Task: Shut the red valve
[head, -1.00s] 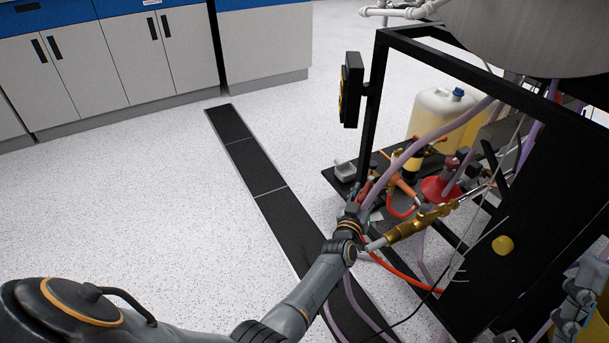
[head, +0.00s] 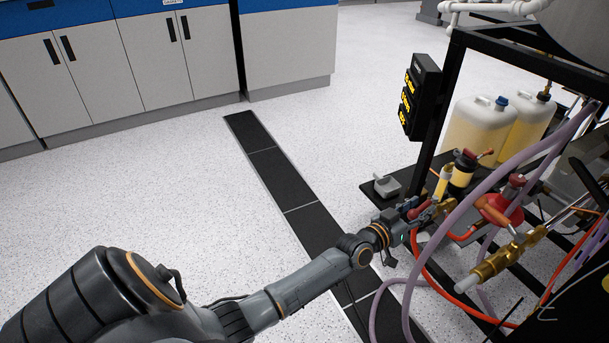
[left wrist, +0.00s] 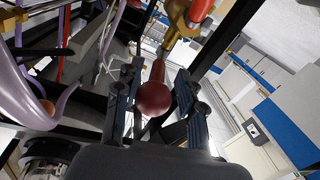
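The red valve handle (left wrist: 154,96) is a lever with a round ball end, running up to a brass valve body (left wrist: 184,20) in the left wrist view. My left gripper (left wrist: 156,106) is open, with one finger on each side of the ball end and small gaps visible. In the head view my left gripper (head: 422,208) is at the front edge of the rig, beside the valve and partly hiding the red handle. My right gripper is not in view.
A black rig frame (head: 440,110) with a display box (head: 420,97) stands at right. Purple hoses (head: 470,205), an orange hose (head: 440,281) and a brass burner (head: 503,258) are close to my left gripper. Canisters (head: 475,130) stand behind. The floor at left is clear.

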